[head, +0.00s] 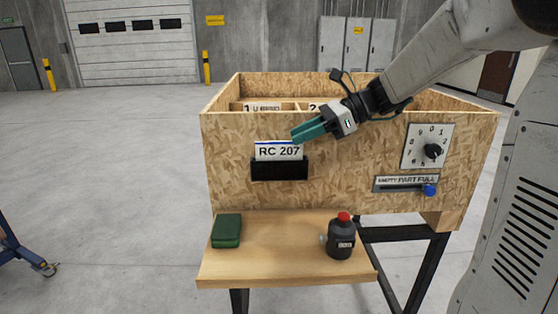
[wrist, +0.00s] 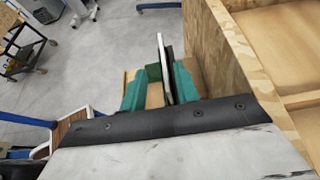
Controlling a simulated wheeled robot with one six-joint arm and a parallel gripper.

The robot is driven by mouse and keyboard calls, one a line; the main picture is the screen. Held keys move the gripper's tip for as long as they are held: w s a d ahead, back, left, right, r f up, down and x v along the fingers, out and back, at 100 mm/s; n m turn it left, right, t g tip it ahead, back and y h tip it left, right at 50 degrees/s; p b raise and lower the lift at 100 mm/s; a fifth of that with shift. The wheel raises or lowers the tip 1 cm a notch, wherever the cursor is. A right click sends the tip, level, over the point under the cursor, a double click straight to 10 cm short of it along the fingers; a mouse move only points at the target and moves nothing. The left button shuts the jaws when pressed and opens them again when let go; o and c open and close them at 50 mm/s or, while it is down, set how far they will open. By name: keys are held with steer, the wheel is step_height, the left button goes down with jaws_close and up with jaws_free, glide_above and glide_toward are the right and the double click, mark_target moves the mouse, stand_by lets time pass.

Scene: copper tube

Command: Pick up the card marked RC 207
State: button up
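The white card marked RC 207 (head: 278,152), with a blue stripe along its top, stands in a black holder (head: 279,169) on the front of the chipboard crate. Its lower part is hidden by the holder. My gripper (head: 298,134) is at the card's upper right edge in the head view. In the wrist view my gripper (wrist: 160,90) has its two teal fingers apart, with the card (wrist: 164,62) edge-on between them. The card is close to the right finger, and a clear gap separates it from the left finger. I cannot tell whether the right finger touches it.
The crate's front wall (head: 350,185) is close beside my gripper. It carries a dial (head: 428,147) and a slider with a blue knob (head: 430,190). Below, a wooden shelf (head: 275,262) holds a green box (head: 226,230) and a dark red-capped bottle (head: 341,238).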

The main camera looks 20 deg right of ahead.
mark_target(279, 143)
steer(key=shift+w+x, duration=0.15)
steer(key=shift+x, duration=1.35)
steer(key=shift+w+x, duration=0.1)
steer(key=shift+x, duration=1.4)
jaws_close()
